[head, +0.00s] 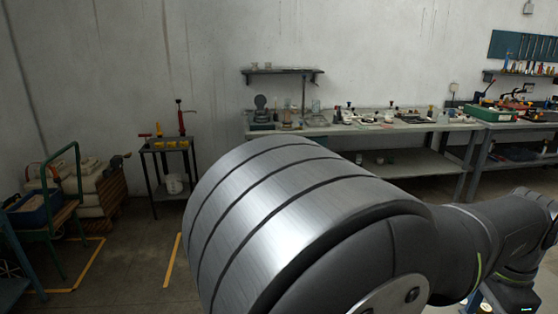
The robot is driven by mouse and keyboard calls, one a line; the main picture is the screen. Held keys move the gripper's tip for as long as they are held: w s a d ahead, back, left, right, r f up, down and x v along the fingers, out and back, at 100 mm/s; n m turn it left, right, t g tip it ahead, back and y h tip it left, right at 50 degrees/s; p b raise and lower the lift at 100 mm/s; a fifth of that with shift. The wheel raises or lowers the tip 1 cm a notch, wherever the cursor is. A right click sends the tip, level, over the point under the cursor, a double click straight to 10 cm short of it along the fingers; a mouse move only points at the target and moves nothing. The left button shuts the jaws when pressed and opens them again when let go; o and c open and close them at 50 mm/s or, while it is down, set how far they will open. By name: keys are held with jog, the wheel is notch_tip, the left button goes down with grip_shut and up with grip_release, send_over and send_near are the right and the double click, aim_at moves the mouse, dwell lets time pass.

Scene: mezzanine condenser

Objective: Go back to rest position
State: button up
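My own arm fills the lower middle and right of the head view. A large ribbed metal joint is close to the camera, and dark links run from it to the right edge. The fingers of my gripper do not show, so what they hold cannot be seen. The arm hides much of the floor and part of the long workbench (420,127).
A second bench (512,124) with tools stands at the right, below a pegboard (522,46). A wall shelf (282,71) hangs above the workbench. A small stand (148,149), stacked sacks (90,190) and a green cart (78,170) are at the left. Yellow lines mark the floor.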

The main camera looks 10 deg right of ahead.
notch_tip(320, 180, down, 17)
jog(key=shift+f, duration=0.1)
dwell(0.4)
jog(key=shift+o, duration=0.4)
jog(key=o, duration=1.1)
jog(key=shift+w+r, duration=0.15)
jog(key=shift+r, duration=0.1)
jog(key=w+r+n, duration=0.2)
jog(key=w+r, duration=0.1)
jog(key=r, duration=1.2)
notch_tip(320, 180, down, 9)
jog(key=shift+r, duration=0.1)
notch_tip(320, 180, up, 10)
jog(key=shift+f, duration=0.1)
